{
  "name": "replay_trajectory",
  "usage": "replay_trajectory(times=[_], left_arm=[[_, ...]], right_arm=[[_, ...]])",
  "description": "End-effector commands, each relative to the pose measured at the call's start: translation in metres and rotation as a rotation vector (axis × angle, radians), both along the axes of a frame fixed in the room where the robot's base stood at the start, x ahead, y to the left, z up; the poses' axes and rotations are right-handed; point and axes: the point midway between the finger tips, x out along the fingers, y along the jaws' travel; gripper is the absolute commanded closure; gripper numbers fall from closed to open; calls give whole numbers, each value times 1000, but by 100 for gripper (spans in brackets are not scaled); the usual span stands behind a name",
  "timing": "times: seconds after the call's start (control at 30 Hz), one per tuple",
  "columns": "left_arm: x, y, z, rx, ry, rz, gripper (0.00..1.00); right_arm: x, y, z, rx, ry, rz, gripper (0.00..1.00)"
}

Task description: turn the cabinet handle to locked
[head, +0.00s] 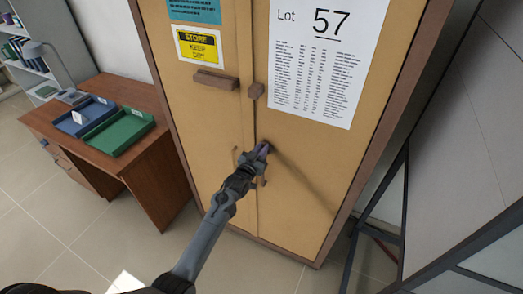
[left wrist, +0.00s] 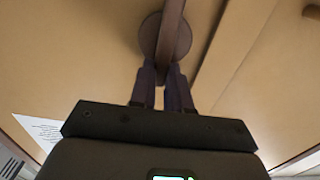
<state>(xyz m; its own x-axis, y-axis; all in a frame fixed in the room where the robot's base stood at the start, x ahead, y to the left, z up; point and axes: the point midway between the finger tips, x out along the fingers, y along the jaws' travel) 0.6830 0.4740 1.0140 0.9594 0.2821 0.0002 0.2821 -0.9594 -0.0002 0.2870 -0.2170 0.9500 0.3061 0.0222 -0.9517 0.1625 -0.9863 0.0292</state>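The tan cabinet (head: 300,185) stands upright with its two doors closed and a dark brown frame. In the left wrist view, a dark brown handle (left wrist: 170,38) has a round base on the door and a bar that runs toward my gripper. My left gripper (head: 264,149) is up against the right door, below the paper sheet. In the left wrist view its two fingers (left wrist: 163,84) lie on either side of the bar's end and appear closed on it. In the head view my gripper hides this handle. My right gripper is not in view.
A wooden desk (head: 150,150) with a blue tray (head: 84,116) and a green tray (head: 120,131) stands left. A dark metal frame (head: 372,205) stands close on the right.

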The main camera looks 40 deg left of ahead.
Motion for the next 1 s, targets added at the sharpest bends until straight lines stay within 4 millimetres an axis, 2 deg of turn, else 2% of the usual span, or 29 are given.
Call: replay_trajectory(times=[0.47, 0.67, 1.0], left_arm=[[-1, 2, 0, -57, -16, 0, 100], [-2, 5, 1, -174, -51, 1, 100], [-4, 13, -3, -473, -138, 2, 100]], right_arm=[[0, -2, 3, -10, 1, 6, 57], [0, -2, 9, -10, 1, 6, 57], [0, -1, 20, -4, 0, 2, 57]])
